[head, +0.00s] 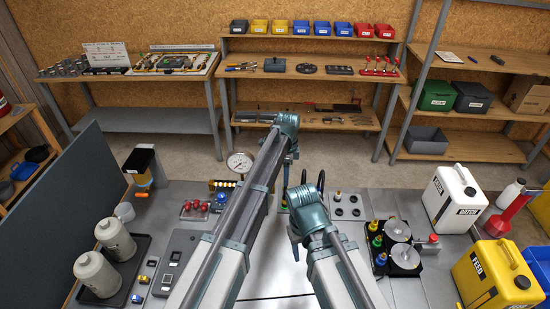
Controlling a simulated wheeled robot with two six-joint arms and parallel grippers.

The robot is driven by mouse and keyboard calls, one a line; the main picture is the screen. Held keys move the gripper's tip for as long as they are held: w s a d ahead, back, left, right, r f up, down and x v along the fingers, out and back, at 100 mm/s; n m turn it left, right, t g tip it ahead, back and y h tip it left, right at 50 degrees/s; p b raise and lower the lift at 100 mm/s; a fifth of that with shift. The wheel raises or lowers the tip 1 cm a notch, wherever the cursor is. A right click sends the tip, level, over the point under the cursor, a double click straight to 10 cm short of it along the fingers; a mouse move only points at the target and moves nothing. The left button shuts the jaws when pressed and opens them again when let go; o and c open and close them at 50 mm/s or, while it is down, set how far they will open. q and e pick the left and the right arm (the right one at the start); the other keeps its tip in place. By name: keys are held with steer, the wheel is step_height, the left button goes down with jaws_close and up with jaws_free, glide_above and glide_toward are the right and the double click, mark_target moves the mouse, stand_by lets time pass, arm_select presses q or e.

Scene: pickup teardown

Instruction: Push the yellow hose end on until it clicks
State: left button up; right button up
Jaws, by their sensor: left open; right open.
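My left gripper (287,182) points down over the middle of the bench, below its wrist. It is open, with nothing seen between its fingers. My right gripper (296,248) is lower and nearer, mostly hidden behind its own wrist, and is open. Two black hose loops (321,181) rise just behind the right wrist; their lower ends are hidden. A small fitting with a yellowish top (339,196) stands on a plate right of them. I cannot make out for sure which part is the yellow hose end, or whether it is seated.
A pressure gauge (239,162) stands behind my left forearm. Red knobs (194,209) and a blue cap (222,199) are left of it. Colored bottles and metal discs (404,256) sit on a black tray at right. White (455,198) and yellow (492,277) jugs stand farther right.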

mark_target(285, 197)
arm_select(q)
steer(key=shift+w, duration=0.15)
step_height(285, 197, down, 14)
steer(key=b, duration=1.4)
steer(key=shift+r, duration=0.15)
arm_select(e)
step_height(285, 197, down, 14)
steer(key=shift+r, duration=0.1)
steer(key=shift+r, duration=0.1)
arm_select(q)
jaws_close()
